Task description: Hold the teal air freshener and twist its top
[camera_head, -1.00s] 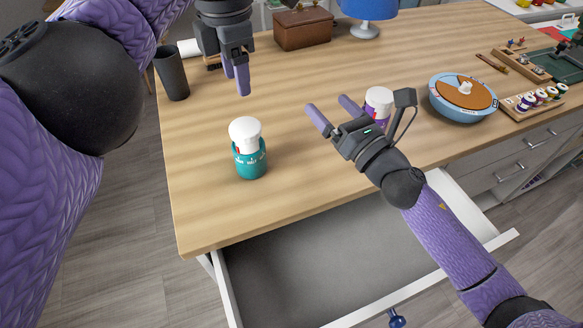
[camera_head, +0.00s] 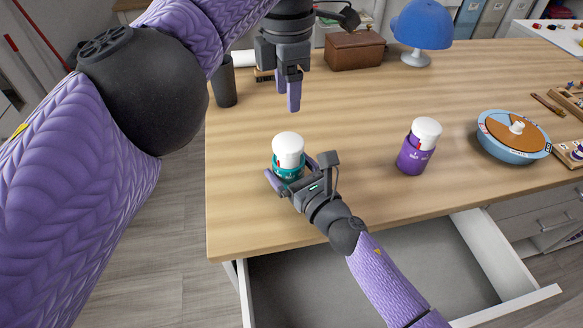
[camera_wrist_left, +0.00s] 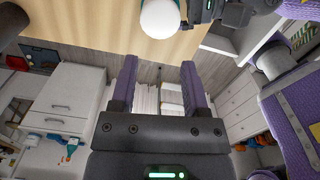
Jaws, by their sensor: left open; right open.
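The teal air freshener (camera_head: 287,176) stands upright on the wooden table, with a white rounded top (camera_head: 288,149). My right gripper (camera_head: 292,173) is open at its base, with one purple finger on each side of the teal body. Whether the fingers touch it cannot be told. My left gripper (camera_head: 290,95) hangs above and behind the air freshener, open and empty, fingers pointing down. In the left wrist view, the left gripper's purple fingers (camera_wrist_left: 159,90) are apart with nothing between them. The white top (camera_wrist_left: 160,18) shows at that view's upper edge, beside part of my right gripper.
A purple air freshener (camera_head: 415,155) with a white top stands to the right on the table (camera_head: 350,110). Farther right is a round blue container (camera_head: 513,145). A dark cup (camera_head: 223,85), brown box (camera_head: 353,50) and blue lamp (camera_head: 422,25) stand behind. A drawer (camera_head: 380,285) is open in front.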

